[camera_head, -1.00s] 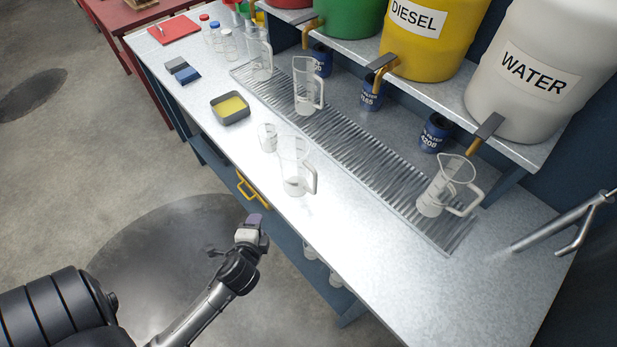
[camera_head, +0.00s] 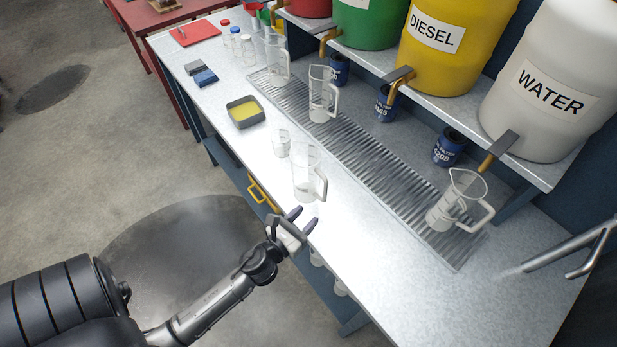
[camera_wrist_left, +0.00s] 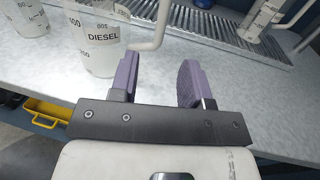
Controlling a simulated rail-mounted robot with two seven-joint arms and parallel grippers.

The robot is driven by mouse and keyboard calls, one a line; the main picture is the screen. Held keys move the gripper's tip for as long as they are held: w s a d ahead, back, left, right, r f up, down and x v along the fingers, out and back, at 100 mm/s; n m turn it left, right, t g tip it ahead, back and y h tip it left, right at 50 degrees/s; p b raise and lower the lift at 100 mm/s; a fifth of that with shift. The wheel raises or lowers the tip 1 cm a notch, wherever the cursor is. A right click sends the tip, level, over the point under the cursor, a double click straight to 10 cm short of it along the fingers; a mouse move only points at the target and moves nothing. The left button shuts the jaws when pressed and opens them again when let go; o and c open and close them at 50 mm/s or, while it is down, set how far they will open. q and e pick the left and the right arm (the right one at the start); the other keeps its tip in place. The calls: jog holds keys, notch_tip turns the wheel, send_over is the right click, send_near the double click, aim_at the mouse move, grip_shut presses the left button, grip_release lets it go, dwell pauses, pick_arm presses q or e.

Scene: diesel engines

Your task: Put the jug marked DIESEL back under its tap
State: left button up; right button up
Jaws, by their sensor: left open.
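The jug marked DIESEL (camera_wrist_left: 97,40) is a clear measuring jug with a white handle. It stands upright on the bench, in front of the grate, and also shows in the head view (camera_head: 305,175). My left gripper (camera_head: 308,220) is open and empty at the bench's front edge, just short of the jug. In the left wrist view its two purple fingers (camera_wrist_left: 158,82) are apart, with the jug's handle beyond them. The yellow drum marked DIESEL (camera_head: 445,60) stands on the shelf, with its tap (camera_head: 394,85) over the grate.
Other clear jugs stand on the grate (camera_head: 365,160), one under the WATER tap (camera_head: 455,200) and one further left (camera_head: 322,95). A small beaker (camera_head: 281,143) and a grey tray with yellow contents (camera_head: 245,112) are nearby. Blue filter cans (camera_head: 449,148) stand behind the grate.

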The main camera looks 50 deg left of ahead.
aim_at(323, 198)
pick_arm(q)
jog(key=shift+w+a, duration=0.25)
jog(key=shift+w, duration=1.45)
jog(key=shift+w+a, duration=0.2)
jog(key=shift+w, duration=1.55)
jog(key=shift+w+a, duration=0.25)
jog(key=shift+w, duration=1.45)
grip_shut()
